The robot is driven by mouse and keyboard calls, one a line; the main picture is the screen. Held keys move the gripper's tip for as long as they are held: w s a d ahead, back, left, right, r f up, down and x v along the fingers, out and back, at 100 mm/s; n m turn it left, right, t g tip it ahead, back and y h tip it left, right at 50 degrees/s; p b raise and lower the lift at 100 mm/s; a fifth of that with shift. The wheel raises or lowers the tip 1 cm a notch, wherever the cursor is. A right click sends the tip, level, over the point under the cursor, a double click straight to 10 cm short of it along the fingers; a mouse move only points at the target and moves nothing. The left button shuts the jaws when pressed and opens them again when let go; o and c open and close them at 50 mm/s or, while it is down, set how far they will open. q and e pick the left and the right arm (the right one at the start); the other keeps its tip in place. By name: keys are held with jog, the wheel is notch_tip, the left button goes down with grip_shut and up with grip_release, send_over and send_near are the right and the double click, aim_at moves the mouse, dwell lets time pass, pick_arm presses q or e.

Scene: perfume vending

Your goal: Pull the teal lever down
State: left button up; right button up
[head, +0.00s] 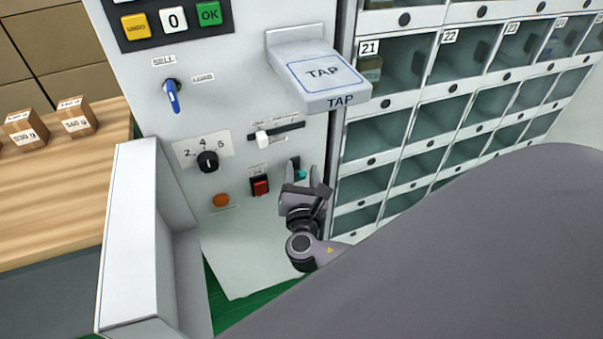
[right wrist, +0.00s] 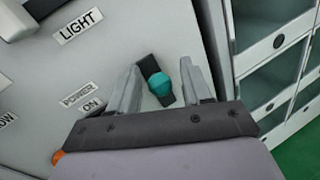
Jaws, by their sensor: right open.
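The teal lever (head: 300,174) is on the lower front of the grey machine panel, right of the red switch. In the right wrist view, its teal knob (right wrist: 168,88) sits on a black mount. My right gripper (head: 302,181) is at the lever. In the head view the gripper partly hides the lever. My left gripper is not in view.
Close by on the panel are a red switch (head: 260,185), a white slider (head: 263,138), a black dial (head: 207,161), an orange button (head: 221,200) and a blue lever (head: 172,95). A TAP ledge (head: 322,75) juts out above. Locker compartments (head: 410,115) stand at right.

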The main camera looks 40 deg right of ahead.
grip_shut()
